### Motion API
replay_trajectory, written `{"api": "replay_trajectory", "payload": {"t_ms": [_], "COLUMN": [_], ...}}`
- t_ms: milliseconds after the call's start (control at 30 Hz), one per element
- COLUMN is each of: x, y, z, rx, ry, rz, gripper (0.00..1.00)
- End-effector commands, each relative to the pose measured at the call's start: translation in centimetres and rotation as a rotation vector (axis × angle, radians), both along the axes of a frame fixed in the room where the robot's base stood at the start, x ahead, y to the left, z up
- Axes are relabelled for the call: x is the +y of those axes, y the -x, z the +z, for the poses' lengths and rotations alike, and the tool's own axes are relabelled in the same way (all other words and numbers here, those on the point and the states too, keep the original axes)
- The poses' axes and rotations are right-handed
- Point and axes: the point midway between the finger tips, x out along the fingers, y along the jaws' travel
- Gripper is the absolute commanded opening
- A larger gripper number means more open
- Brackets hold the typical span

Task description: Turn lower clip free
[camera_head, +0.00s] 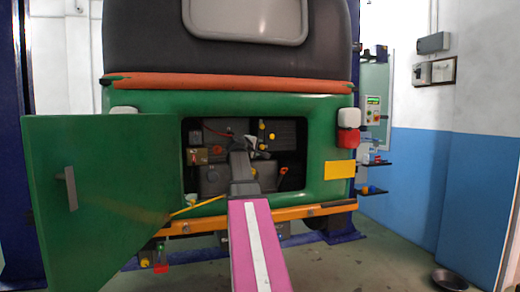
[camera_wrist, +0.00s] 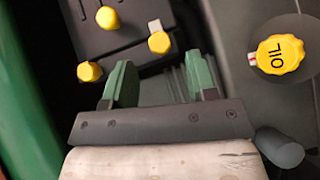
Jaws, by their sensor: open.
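My gripper (camera_wrist: 160,80) is open, with two green fingers apart and nothing seen between them. In the head view my gripper (camera_head: 240,145) reaches into the open rear engine bay of the green rickshaw (camera_head: 155,103). In the wrist view a dark box (camera_wrist: 130,30) carries yellow knobs: an upper one (camera_wrist: 107,17), a left one (camera_wrist: 88,71) and a right one (camera_wrist: 158,42) beside a pale tab (camera_wrist: 154,26). The right knob lies just beyond the gap between the fingers. I cannot tell which of these is the lower clip.
A yellow oil cap (camera_wrist: 280,54) is to the right of the fingers, with a dark rounded part (camera_wrist: 279,147) below it. The open green door (camera_head: 100,200) stands left of the bay. An orange bumper (camera_head: 285,214) runs below the opening.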

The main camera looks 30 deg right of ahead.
Motion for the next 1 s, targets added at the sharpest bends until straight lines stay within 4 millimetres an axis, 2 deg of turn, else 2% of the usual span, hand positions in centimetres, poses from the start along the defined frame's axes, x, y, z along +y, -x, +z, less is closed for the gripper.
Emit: {"api": "replay_trajectory", "payload": {"t_ms": [100, 233, 667, 800, 833, 1000], "x": [-1.7, -2.7, -3.3, -3.3, -3.3, -3.3], "y": [-1.1, -1.8, -2.1, -2.1, -2.1, -2.1], "z": [-0.2, -0.5, -0.6, -0.6, -0.6, -0.6], "rx": [0.001, 0.001, 0.001, 0.001, 0.001, -0.001], "ry": [-0.001, -0.001, -0.001, -0.001, -0.001, -0.004], "rz": [-0.002, -0.001, 0.000, 0.000, 0.000, 0.000], "gripper": [0.53, 0.53, 0.53, 0.07, 0.03, 0.03]}}
